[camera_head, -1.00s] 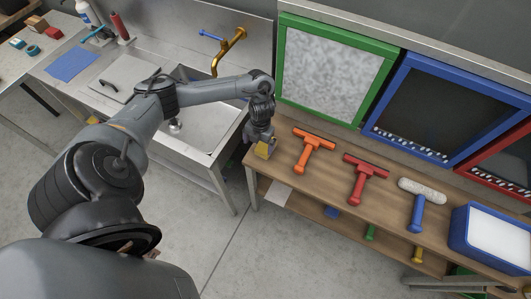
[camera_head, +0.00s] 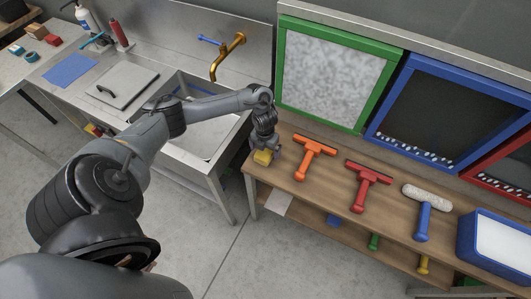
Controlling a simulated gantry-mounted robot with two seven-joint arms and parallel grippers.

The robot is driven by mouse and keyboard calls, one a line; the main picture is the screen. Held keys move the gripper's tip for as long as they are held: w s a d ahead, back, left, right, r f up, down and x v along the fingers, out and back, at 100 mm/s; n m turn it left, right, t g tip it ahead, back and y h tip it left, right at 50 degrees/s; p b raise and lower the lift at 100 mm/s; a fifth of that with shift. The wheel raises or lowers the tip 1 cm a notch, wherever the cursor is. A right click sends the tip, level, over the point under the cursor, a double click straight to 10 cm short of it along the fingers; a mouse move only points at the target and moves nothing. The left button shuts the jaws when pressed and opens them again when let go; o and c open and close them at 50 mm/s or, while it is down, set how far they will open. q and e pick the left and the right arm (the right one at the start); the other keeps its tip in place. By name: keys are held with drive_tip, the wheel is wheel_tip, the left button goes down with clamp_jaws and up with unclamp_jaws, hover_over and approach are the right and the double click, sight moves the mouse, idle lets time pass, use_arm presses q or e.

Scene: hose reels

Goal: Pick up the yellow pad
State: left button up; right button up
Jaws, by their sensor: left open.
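The yellow pad (camera_head: 263,157) is a small yellow block at the left end of the wooden bench, near its front edge. My left gripper (camera_head: 262,148) points down directly over the pad, with its fingers at the pad's top. The gripper is open, and its fingers partly hide the pad's upper side. I cannot tell whether the fingers touch it. My right gripper is not in view.
On the wooden bench (camera_head: 291,187), an orange squeegee (camera_head: 314,157), a red squeegee (camera_head: 365,185) and a blue-handled roller (camera_head: 425,212) lie to the right. A blue tray (camera_head: 499,249) stands farther right. A sink (camera_head: 207,135) is left of the bench. Framed panels stand behind.

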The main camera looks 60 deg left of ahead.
use_arm(q)
drive_tip(key=shift+f, duration=1.35)
drive_tip(key=c, duration=1.1)
drive_tip(key=shift+o, duration=0.2)
